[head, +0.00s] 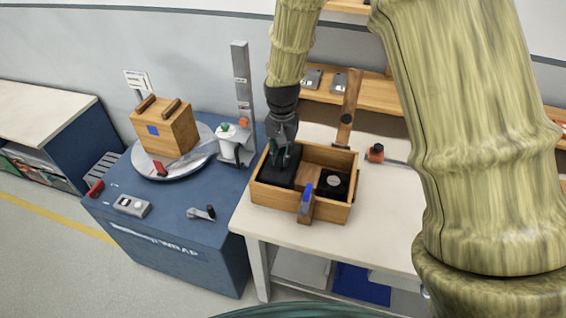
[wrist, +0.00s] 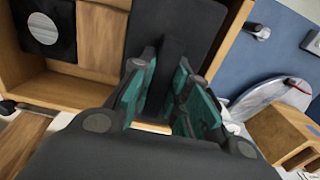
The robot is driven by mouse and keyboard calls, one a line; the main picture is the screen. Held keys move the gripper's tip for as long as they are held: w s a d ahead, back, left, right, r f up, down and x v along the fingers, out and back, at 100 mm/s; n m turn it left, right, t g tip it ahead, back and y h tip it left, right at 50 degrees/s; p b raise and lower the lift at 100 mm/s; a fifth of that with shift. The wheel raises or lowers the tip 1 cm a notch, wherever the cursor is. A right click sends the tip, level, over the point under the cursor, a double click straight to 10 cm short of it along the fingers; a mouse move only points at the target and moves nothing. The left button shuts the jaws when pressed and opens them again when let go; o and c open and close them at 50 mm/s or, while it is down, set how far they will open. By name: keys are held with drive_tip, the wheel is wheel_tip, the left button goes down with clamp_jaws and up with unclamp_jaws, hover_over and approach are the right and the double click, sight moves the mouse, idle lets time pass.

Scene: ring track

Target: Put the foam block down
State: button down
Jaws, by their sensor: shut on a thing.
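The foam block (head: 277,173) is black and sits at the left end of an open wooden box (head: 330,211). In the wrist view the block (wrist: 205,28) shows a raised dark rib between my fingers. My gripper (head: 283,152) points down from above and is shut on this rib; the green finger pads also show in the wrist view (wrist: 170,85). The block's underside is hidden, so I cannot tell whether it touches the box floor.
A second black block with a pale disc (head: 334,181) lies at the box's right. A blue-topped clamp (head: 307,196) stands at its front wall. Left is a blue wrapping machine (head: 178,225) with a wooden case (head: 165,128) on its turntable.

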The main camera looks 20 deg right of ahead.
sight(282, 154)
drive_tip(key=shift+f+p, duration=0.5)
drive_tip(key=shift+f, duration=1.5)
drive_tip(key=c, duration=1.4)
unclamp_jaws()
drive_tip(key=shift+f, duration=0.15)
drive_tip(key=shift+o, duration=0.2)
drive_tip(key=shift+r+b, duration=1.5)
drive_tip(key=shift+r, duration=4.65)
